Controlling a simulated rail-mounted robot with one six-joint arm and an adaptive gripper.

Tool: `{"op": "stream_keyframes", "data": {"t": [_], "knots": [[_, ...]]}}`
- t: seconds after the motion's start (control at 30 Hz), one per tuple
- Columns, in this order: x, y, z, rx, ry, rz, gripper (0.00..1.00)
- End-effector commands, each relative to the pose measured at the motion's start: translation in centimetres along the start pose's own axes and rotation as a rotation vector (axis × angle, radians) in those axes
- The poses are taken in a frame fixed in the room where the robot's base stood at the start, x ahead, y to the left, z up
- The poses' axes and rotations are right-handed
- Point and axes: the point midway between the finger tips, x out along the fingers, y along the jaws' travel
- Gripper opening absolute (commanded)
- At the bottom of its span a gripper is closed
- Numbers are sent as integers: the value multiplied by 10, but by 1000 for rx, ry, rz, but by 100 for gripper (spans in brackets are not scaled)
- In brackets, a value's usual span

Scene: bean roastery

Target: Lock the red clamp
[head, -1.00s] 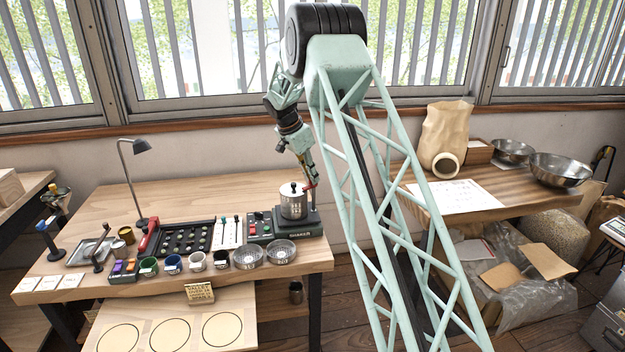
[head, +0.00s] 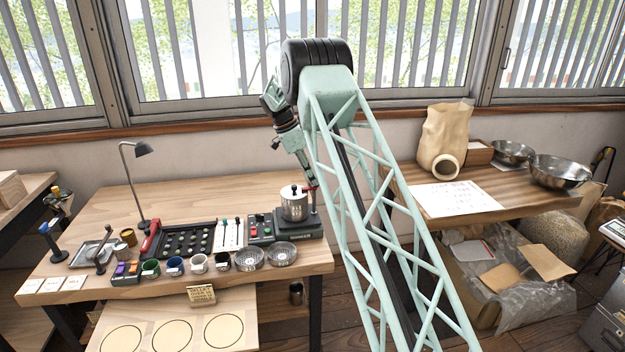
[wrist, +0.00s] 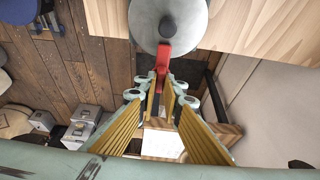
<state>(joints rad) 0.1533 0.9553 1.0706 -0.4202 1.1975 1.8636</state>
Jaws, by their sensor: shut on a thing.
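The red clamp (wrist: 162,68) shows in the wrist view as a red lever reaching from the lid of the metal canister toward my gripper. My gripper (wrist: 165,82) is shut on the red clamp's near end, between its fingertips. In the head view my gripper (head: 309,186) is at the right side of the silver canister (head: 294,207), which stands upright on the shaker (head: 284,229). The canister's round lid with its dark knob (wrist: 167,27) fills the top of the wrist view. The clamp's lower parts are hidden.
A dark tray (head: 186,238) lies further left. The back of the wooden table (head: 215,193) is clear. My arm blocks part of the space to the right.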

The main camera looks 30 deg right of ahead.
Motion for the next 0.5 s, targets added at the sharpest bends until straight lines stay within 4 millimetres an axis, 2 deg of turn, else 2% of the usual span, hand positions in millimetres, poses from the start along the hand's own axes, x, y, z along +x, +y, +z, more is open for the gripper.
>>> {"op": "stream_keyframes", "data": {"t": [0.17, 0.2, 0.33, 0.5], "knots": [[0, 0, 0, 1, 0, -1, 0], [0, 0, 0, 0, 0, -2, 10], [0, 0, 0, 0, 0, -1, 22], [0, 0, 0, -1, 0, -1, 22]]}}
